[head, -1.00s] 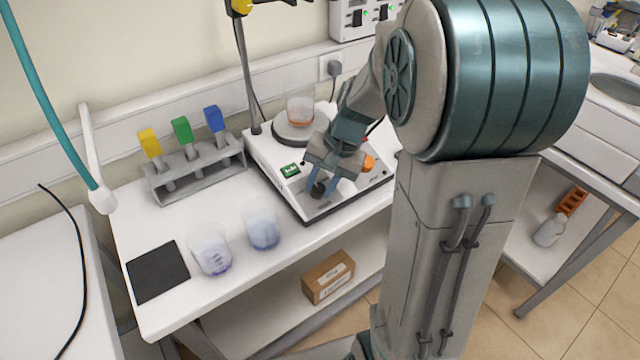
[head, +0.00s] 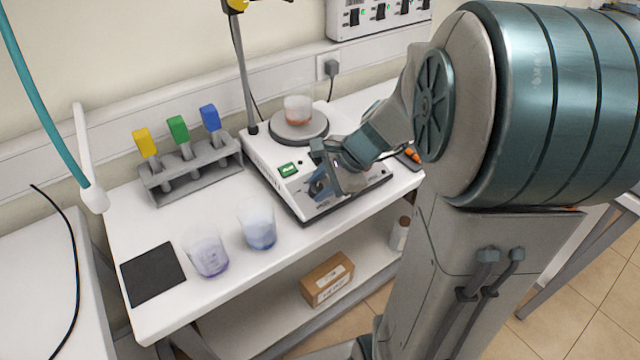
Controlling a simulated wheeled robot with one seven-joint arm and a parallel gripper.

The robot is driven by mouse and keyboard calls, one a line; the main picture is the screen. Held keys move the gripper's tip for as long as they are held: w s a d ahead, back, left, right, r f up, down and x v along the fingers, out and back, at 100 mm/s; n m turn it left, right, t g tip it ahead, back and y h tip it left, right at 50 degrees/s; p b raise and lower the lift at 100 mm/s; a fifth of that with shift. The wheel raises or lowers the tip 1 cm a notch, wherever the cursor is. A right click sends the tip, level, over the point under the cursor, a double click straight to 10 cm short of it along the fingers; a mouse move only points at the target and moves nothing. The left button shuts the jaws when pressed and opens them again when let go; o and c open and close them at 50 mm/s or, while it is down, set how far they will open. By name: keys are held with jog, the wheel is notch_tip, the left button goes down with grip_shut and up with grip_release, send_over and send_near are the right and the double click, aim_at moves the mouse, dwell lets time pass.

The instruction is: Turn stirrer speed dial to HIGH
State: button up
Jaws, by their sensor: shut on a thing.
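The stirrer (head: 258,152) is a white box with a dark round plate on top, and a green display (head: 288,169) on its front panel. A glass beaker (head: 298,108) with orange-brown liquid stands on the plate. The black speed dial (head: 318,187) is on the stirrer's front panel, partly hidden by my gripper. My gripper (head: 320,188) is shut on the dial, coming in from the right and tilted. The dial's markings are too small to read, and its pointer cannot be made out.
A grey rack (head: 190,174) with yellow, green and blue handled tools stands left of the stirrer. Two beakers (head: 207,253) and (head: 258,228) and a black pad (head: 153,273) lie on the front left of the table. A cardboard box (head: 327,280) is on the lower shelf.

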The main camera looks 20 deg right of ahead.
jog(key=shift+m+t, duration=0.4)
jog(key=shift+m, duration=0.7)
jog(key=shift+s, duration=0.1)
jog(key=o, duration=1)
jog(key=p+v, duration=0.1)
jog(key=v, duration=1.2)
jog(key=shift+s+d+r, duration=0.1)
jog(key=shift+s+r, duration=0.1)
jog(key=shift+r, duration=0.15)
